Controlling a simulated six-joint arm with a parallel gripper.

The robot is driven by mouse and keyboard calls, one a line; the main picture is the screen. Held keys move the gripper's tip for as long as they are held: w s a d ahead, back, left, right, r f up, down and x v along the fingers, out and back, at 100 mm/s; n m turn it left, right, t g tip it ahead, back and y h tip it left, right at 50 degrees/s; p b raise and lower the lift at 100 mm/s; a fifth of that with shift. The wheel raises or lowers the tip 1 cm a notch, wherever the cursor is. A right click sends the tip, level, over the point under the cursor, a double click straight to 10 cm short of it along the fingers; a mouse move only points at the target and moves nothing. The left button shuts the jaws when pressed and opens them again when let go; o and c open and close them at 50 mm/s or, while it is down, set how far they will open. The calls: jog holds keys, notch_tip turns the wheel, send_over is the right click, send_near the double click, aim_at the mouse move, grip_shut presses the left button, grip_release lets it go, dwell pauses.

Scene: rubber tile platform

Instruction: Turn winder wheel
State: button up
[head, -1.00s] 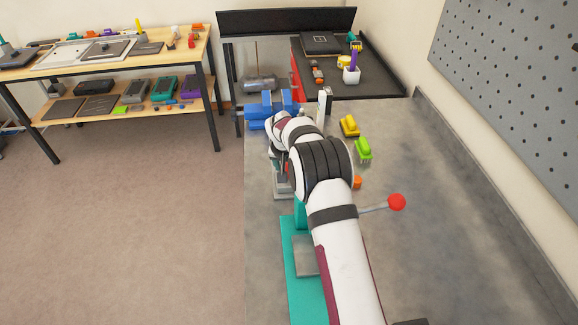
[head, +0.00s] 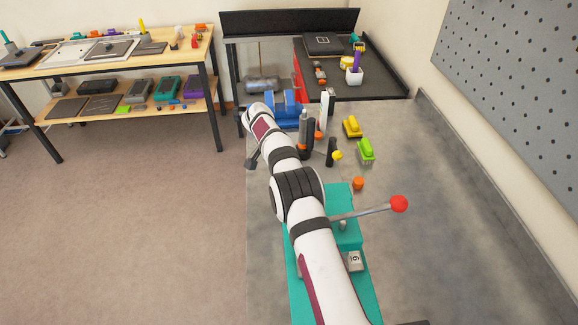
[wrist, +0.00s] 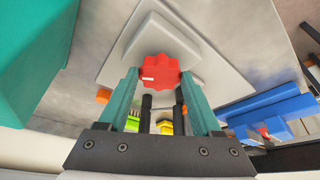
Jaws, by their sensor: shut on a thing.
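In the wrist view a red scalloped wheel (wrist: 161,71) with a short white mark at its left sits on a pale grey square housing (wrist: 152,40). The teal fingers of my gripper (wrist: 158,80) stand on either side of it, and the gripper is shut on the wheel. In the head view my arm reaches to the far left edge of the grey bench, with its dark end (head: 252,162) there. The wheel and fingertips cannot be made out in that view.
A blue vise (head: 290,103) stands at the bench's far end and shows at right in the wrist view. A lever with a red ball (head: 399,203) rises from a teal base (head: 345,235). Yellow (head: 352,127) and green (head: 366,150) items lie to the right. The bench's right side is clear.

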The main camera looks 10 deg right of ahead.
dwell(0.4)
jog(key=o, duration=1.4)
jog(key=shift+r, duration=0.1)
jog(key=v, duration=1.5)
jog(key=shift+a+r, duration=0.25)
jog(key=shift+a, duration=0.05)
